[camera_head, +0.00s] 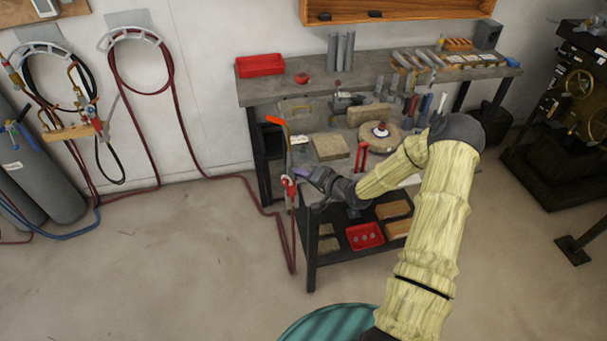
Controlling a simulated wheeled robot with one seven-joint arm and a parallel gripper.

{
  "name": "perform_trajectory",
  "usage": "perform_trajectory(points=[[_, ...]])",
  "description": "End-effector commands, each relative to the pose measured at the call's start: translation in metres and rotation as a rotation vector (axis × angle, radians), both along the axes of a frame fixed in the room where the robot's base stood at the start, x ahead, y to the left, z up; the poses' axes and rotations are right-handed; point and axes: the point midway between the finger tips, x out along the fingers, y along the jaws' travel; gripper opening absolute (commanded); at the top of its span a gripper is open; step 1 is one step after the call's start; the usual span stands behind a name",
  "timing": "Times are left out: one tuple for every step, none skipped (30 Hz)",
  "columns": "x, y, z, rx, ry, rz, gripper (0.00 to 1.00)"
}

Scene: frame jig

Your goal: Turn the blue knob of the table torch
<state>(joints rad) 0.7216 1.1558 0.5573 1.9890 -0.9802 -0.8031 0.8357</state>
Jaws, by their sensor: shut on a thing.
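The table torch (290,185) stands upright at the left front corner of the workbench, with a thin tube rising to an orange part at the top. A red hose hangs from its lower end, where red fittings show. My gripper (305,173) reaches in from the right at the torch's body. It is shut on a small blue-violet piece, which looks like the blue knob (302,171). The fingers cover most of the knob, and its turn angle is too small to tell.
The bench (264,91) holds a red bin (260,65), blocks and tools behind my gripper. A red tray (364,236) sits on its lower shelf. Red hoses (223,178) run to grey cylinders (50,182) at left. The floor in front is mostly clear; a green round top (318,325) stands near.

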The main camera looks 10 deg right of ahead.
Motion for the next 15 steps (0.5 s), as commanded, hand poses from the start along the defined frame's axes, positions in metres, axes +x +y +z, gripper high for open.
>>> perform_trajectory(points=[[-0.0001,0.0004,0.0000,0.001,-0.001,0.000,0.01],[-0.0001,0.0004,0.0000,0.001,-0.001,0.000,0.01],[-0.0001,0.0004,0.0000,0.001,-0.001,0.000,0.01],[-0.0001,0.0004,0.0000,0.001,-0.001,0.000,0.01],[-0.0001,0.0004,0.0000,0.001,-0.001,0.000,0.01],[-0.0002,0.0004,0.0000,0.001,-0.001,0.000,0.30],[-0.0002,0.0004,0.0000,0.001,-0.001,0.000,0.36],[-0.0002,0.0004,0.0000,0.000,-0.001,0.001,0.42],[-0.0002,0.0004,0.0000,-0.001,-0.001,0.000,0.46],[-0.0002,0.0004,0.0000,0.000,-0.001,0.001,0.46],[-0.0002,0.0004,0.0000,0.000,-0.001,0.001,0.46],[-0.0002,0.0004,0.0000,-0.001,-0.001,0.000,0.46],[-0.0001,0.0004,0.0000,-0.001,-0.001,0.000,0.46],[-0.0001,0.0004,0.0000,-0.001,-0.001,0.000,0.46],[-0.0001,0.0004,0.0000,-0.001,-0.001,0.000,0.46]])
